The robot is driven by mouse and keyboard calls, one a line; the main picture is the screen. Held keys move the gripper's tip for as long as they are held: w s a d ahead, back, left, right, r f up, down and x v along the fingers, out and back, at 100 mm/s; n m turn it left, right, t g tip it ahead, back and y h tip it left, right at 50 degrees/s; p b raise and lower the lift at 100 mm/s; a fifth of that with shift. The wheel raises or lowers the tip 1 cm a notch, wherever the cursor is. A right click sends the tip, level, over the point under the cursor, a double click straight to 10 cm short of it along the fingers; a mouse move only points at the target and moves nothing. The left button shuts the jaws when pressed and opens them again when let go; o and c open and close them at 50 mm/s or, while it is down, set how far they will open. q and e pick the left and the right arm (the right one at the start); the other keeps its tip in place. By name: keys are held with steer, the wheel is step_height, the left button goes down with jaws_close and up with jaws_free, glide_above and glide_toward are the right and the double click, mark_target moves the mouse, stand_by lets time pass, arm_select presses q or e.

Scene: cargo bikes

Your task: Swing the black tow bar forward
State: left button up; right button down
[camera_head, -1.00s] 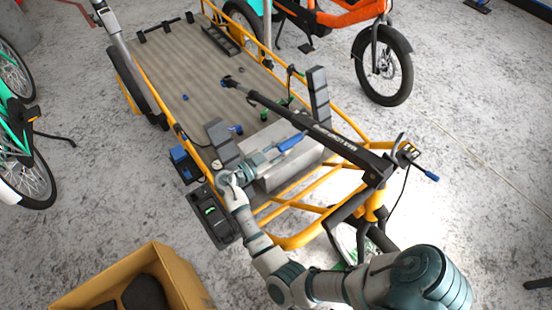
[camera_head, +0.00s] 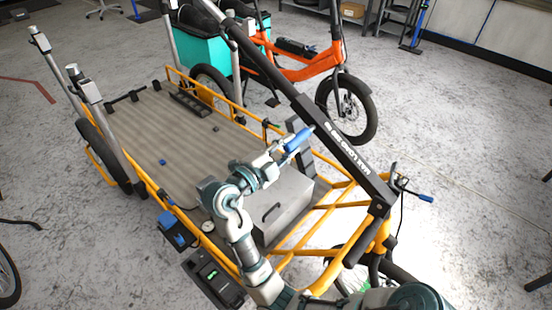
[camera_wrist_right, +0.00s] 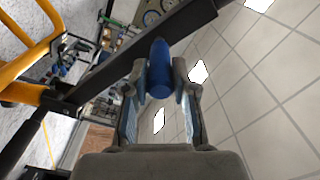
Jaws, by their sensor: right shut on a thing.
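The black tow bar (camera_head: 345,150) is hinged at the front of the yellow-framed cargo bike (camera_head: 322,228). It slants up and back from there, over the bike toward the top of the head view. A blue handle (camera_head: 298,140) sticks out from its side. My right gripper (camera_head: 290,146) is shut on this handle, above the grey box. In the right wrist view the blue handle (camera_wrist_right: 159,70) sits between both fingers, with the black bar (camera_wrist_right: 125,62) crossing just beyond. My left gripper is not in view.
A grey metal box (camera_head: 284,208) sits under my right arm on the ribbed cargo bed (camera_head: 160,130). Grey posts (camera_head: 115,140) rise along the bed's left side. An orange bike (camera_head: 310,72) with a teal box stands behind. Floor at right is clear.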

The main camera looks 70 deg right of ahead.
mark_target(296, 144)
steer(key=shift+s+a+r+m, duration=0.1)
steer(key=shift+s+r+m, duration=0.35)
steer(key=shift+r, duration=0.3)
steer(key=shift+s+r+m, duration=0.35)
steer(key=shift+s+r, duration=0.1)
steer(key=shift+r, duration=0.3)
steer(key=c, duration=1.3)
jaws_free()
steer(key=o, duration=0.4)
steer(key=shift+s+d+f, duration=0.1)
steer(key=shift+d, duration=0.2)
steer(key=shift+d+f, duration=0.25)
steer(key=shift+d, duration=0.1)
steer(key=v, duration=1.2)
steer(key=shift+w, duration=0.2)
